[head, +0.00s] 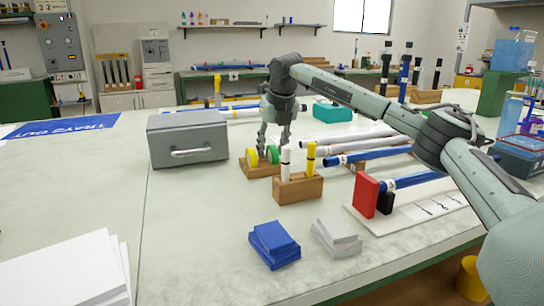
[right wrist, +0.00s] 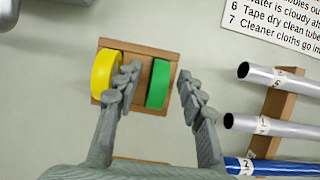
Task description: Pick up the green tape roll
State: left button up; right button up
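The green tape roll (head: 274,154) stands on edge in a small wooden holder (head: 258,170), beside a yellow tape roll (head: 252,158). In the right wrist view the green roll (right wrist: 158,84) is at the right side of the holder (right wrist: 140,53) and the yellow roll (right wrist: 105,76) at the left. My right gripper (head: 274,138) is above the holder, pointing down. In the right wrist view its fingers (right wrist: 158,88) are spread, one over the gap between the rolls and one right of the green roll. It holds nothing. My left gripper is not in view.
A wooden block (head: 298,189) with white and yellow sticks stands just in front of the holder. A grey toolbox (head: 187,138) is to the left. White and blue tubes (head: 368,157) lie to the right. Blue cloths (head: 274,244) and grey cloths (head: 337,238) lie in front.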

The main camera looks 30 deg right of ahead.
jog(key=shift+w+f, duration=0.1)
jog(key=shift+f, duration=0.05)
grip_shut()
dwell(0.4)
jog(key=shift+r, duration=0.55)
jog(key=r, duration=0.1)
jog(key=a+r, duration=0.1)
jog(key=r, duration=0.1)
jog(key=shift+s+r, duration=0.2)
jog(key=shift+r, duration=0.05)
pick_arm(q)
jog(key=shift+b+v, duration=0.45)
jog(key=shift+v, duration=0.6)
pick_arm(e)
jog(key=s+a+r, duration=0.6)
jog(key=a, duration=0.3)
jog(key=shift+r, duration=0.2)
